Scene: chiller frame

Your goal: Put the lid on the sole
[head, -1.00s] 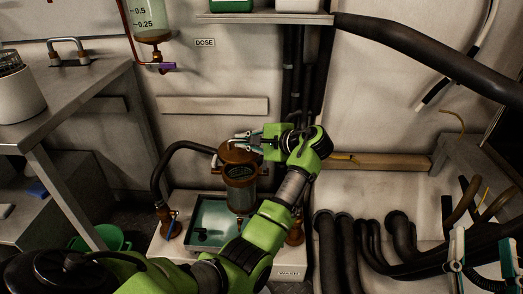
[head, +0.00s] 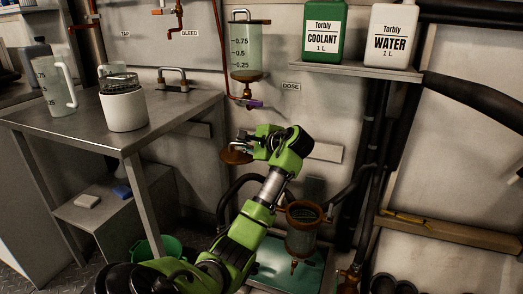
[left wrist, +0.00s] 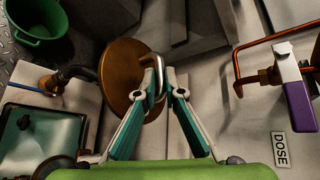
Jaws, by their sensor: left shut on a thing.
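The lid (head: 236,155) is a round copper-brown disc with a metal loop handle. My left gripper (head: 243,141) is shut on that handle and holds the lid in the air, left of and above the open vessel (head: 300,240). The vessel has a copper rim, clear walls and a mesh-like inside; I read no "sole" label on it. In the left wrist view the lid (left wrist: 118,75) hangs tilted beyond the fingertips (left wrist: 162,92), with the loop between them. The vessel is not clearly visible there. My right gripper is not in view.
The vessel stands by a teal basin (head: 290,277) with hoses around it. A metal table (head: 175,115) is on the left, a green bucket (head: 158,247) below it. A dosing cylinder (head: 250,50) hangs on the wall above the lid. A shelf (head: 360,68) holds coolant and water bottles.

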